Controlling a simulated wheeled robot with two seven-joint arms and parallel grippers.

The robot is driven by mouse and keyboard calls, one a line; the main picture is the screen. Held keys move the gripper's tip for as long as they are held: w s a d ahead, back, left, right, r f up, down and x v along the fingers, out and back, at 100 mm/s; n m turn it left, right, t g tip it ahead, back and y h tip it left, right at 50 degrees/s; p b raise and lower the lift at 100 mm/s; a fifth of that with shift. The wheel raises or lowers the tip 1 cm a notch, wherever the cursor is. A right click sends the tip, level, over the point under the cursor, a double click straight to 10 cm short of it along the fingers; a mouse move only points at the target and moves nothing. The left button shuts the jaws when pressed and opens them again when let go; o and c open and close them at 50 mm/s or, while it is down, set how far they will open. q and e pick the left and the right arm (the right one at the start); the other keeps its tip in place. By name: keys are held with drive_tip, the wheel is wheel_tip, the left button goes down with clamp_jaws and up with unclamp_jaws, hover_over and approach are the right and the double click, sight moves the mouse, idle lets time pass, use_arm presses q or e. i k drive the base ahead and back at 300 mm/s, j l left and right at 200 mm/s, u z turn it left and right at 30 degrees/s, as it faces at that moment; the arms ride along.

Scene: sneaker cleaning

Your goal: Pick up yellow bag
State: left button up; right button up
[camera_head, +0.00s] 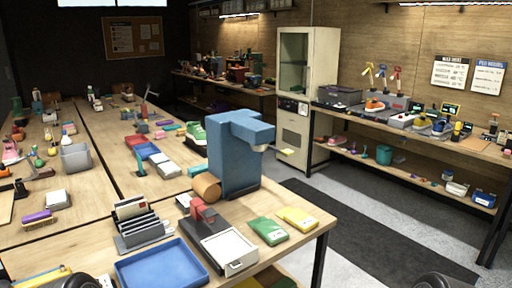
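The yellow bag (298,219) is a small flat packet with a pale label. It lies flat near the right front corner of the wooden table (286,247), in the camera_head view. A similar green bag (268,231) lies just to its left. Nothing covers the yellow bag. Dark rounded parts of my own arms show at the bottom left and bottom right edges of the picture. Neither gripper's fingers can be seen, and nothing of mine is near the yellow bag.
A tall blue machine (236,155) stands behind the bags. A white and dark box with a red part (228,251) is left of the green bag, beside a blue tray (160,268). A dark mat (370,235) lies on the open floor to the right.

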sight(304, 222)
drive_tip(key=i+l+u, duration=0.1)
drive_tip(key=l, duration=0.5)
drive_tip(key=i+l, duration=0.25)
drive_tip(key=l, duration=0.35)
drive_tip(key=i+l+u, duration=0.15)
drive_tip(key=l, duration=0.4)
drive_tip(key=i+l+u, duration=0.1)
drive_tip(key=l, duration=0.55)
drive_tip(key=i+l, duration=0.2)
drive_tip(key=l, duration=0.4)
drive_tip(key=i+l+u, duration=0.15)
drive_tip(key=l, duration=0.45)
drive_tip(key=l+u, duration=0.1)
drive_tip(key=l, duration=0.55)
